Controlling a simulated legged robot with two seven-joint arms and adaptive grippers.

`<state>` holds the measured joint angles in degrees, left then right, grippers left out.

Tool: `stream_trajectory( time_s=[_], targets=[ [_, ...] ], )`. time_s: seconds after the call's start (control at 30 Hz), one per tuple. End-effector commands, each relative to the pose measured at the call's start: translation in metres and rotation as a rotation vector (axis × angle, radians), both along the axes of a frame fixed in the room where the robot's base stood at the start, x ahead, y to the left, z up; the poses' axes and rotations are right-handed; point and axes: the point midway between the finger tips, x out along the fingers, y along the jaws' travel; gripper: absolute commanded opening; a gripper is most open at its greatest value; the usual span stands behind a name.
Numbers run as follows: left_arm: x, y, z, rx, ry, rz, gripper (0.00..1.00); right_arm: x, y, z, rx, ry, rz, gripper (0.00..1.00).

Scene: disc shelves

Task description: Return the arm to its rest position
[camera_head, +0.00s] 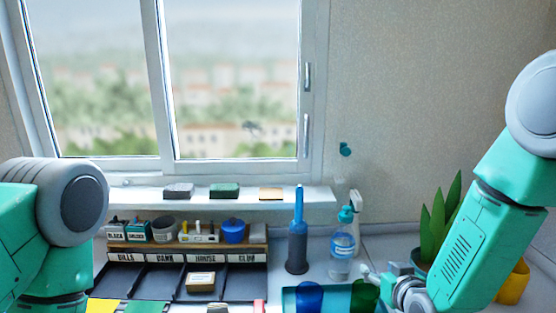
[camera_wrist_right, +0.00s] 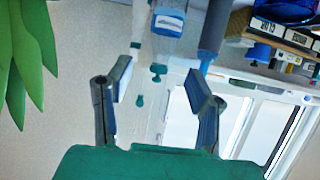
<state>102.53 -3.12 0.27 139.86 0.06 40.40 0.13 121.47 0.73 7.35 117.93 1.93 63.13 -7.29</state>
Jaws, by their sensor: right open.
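My right arm (camera_head: 470,245) is green and grey and comes in from the right in the head view. Its gripper (camera_head: 374,275) is in front of the spray bottle, near the right end of the teal tray. In the right wrist view the two dark fingers of the gripper (camera_wrist_right: 160,88) stand wide apart with nothing between them. My left arm (camera_head: 45,235) shows at the left edge of the head view; its gripper is out of view.
A spray bottle (camera_head: 342,245), a blue-handled tool (camera_head: 297,245) and a potted plant (camera_head: 438,225) stand near the right arm. A yellow pot (camera_head: 514,283) is partly behind it. A teal tray (camera_head: 330,297) lies in front. A labelled sorter (camera_head: 150,257) stands left.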

Motion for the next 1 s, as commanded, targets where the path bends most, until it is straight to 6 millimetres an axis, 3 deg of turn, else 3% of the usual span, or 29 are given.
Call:
stream_trajectory(
  time_s=[0.03,0.17,0.3,0.43,0.5,0.6,0.77,1.0],
  targets=[
    [0.000,0.000,-0.004,0.000,0.000,0.000,0.40,-0.017,-0.001,-0.026,-0.003,0.066,0.004,0.47],
    [0.000,0.000,-0.012,0.000,0.000,0.000,0.40,-0.076,-0.008,-0.094,-0.015,0.270,0.010,0.47],
    [0.000,0.000,-0.022,0.000,0.000,0.000,0.40,-0.161,-0.018,-0.161,-0.031,0.527,0.012,0.47],
    [0.000,0.000,-0.030,0.000,0.000,0.000,0.40,-0.246,-0.029,-0.204,-0.047,0.761,0.004,0.47],
    [0.000,0.000,-0.033,0.000,0.000,0.000,0.40,-0.287,-0.034,-0.219,-0.055,0.870,-0.003,0.47],
    [0.000,0.000,-0.037,0.000,0.000,0.000,0.40,-0.333,-0.041,-0.230,-0.067,0.993,-0.011,0.47],
    [0.000,0.000,-0.039,0.000,0.000,0.000,0.40,-0.372,-0.047,-0.234,-0.076,1.097,-0.021,0.47],
    [0.000,0.000,-0.039,0.000,0.000,0.000,0.40,-0.377,-0.048,-0.234,-0.077,1.111,-0.023,0.47]
  ],
)
